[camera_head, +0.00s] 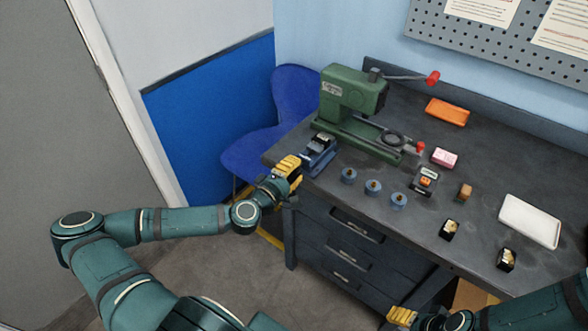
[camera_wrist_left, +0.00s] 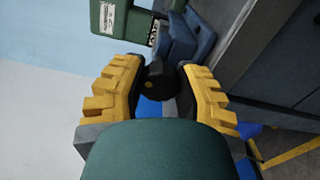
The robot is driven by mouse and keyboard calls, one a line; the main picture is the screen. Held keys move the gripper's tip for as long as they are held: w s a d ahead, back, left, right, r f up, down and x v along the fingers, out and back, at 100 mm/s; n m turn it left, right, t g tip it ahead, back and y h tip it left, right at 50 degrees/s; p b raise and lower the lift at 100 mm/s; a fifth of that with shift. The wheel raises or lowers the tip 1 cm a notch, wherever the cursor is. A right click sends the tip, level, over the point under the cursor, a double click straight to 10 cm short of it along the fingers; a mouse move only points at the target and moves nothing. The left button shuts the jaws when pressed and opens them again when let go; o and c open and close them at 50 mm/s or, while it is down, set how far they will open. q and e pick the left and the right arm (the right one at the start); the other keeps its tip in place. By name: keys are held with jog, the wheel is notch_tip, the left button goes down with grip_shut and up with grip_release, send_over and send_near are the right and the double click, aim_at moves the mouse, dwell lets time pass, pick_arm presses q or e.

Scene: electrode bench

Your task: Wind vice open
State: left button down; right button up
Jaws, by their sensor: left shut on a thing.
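The blue vice (camera_head: 318,155) is at the near left corner of the bench, with a dark block (camera_head: 322,141) at its top. In the left wrist view the vice (camera_wrist_left: 185,38) lies just past my fingers. My left gripper (camera_head: 288,168), with yellow fingers, is at the vice's near end. In the left wrist view the left gripper (camera_wrist_left: 157,90) is shut on a dark round knob (camera_wrist_left: 154,82), the vice's handle. The handle is hidden in the head view. My right gripper (camera_head: 402,317) is low at the bench's front, partly cut off; its opening is unclear.
A green machine (camera_head: 350,95) with a red-knobbed lever stands behind the vice. Several blue round pieces (camera_head: 372,188) sit to the right of the vice. An orange box (camera_head: 447,112), a pink box (camera_head: 445,157) and a white tray (camera_head: 529,222) lie farther right. A blue chair (camera_head: 255,145) stands left.

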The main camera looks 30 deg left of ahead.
pick_arm(q)
jog(key=shift+d+n, duration=0.1)
jog(key=shift+n, duration=1)
jog(key=c, duration=0.6)
grip_release()
jog(key=shift+s, duration=0.35)
jog(key=s, duration=0.6)
jog(key=shift+s+a, duration=0.25)
jog(key=shift+s, duration=0.1)
